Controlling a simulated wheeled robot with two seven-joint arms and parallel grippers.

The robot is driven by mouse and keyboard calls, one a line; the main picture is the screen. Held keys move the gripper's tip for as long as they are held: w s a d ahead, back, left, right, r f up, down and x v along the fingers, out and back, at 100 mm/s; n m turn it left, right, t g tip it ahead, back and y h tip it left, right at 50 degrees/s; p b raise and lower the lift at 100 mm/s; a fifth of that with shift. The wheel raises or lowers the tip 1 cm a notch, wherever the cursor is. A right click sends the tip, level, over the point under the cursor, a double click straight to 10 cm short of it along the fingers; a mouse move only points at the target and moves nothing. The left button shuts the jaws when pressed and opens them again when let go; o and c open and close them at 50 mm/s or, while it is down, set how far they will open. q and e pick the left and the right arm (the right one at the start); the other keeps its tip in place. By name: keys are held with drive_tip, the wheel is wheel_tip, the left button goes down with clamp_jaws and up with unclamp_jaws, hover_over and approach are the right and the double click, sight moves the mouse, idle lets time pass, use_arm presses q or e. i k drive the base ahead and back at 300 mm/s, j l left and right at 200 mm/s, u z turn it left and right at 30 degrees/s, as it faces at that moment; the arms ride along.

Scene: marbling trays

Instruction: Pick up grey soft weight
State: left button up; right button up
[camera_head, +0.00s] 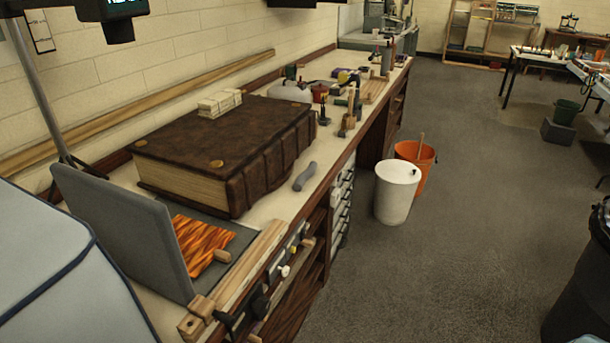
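A small grey elongated object, which looks like the grey soft weight (304,176), lies on the pale worktop (285,208) near its front edge. It is just right of a large brown leather-bound book (225,150) and appears apart from it. Its surface detail is too small to make out. Neither of my grippers shows in this view.
An upright grey board (125,230) stands beside an orange marbled sheet (200,243). Small tools and jars crowd the worktop's far part. A white bin (396,195) and orange bucket (423,165) stand on the floor.

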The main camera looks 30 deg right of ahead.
sight(299, 182)
drive_tip(key=i+l+u, duration=0.1)
drive_tip(key=l, duration=0.5)
drive_tip(key=i+l+u, duration=0.1)
drive_tip(key=i+l, duration=0.2)
drive_tip(key=l, duration=0.35)
drive_tip(key=i+l+u, duration=0.1)
drive_tip(key=l, duration=0.5)
drive_tip(key=i+l+u, duration=0.1)
drive_tip(key=i+l, duration=0.15)
drive_tip(key=l, duration=0.4)
drive_tip(key=i+l+u, duration=0.1)
drive_tip(key=l, duration=0.6)
drive_tip(key=i+l+u, duration=0.15)
drive_tip(key=l, duration=0.5)
drive_tip(key=l+u, duration=0.1)
drive_tip(key=l, duration=0.55)
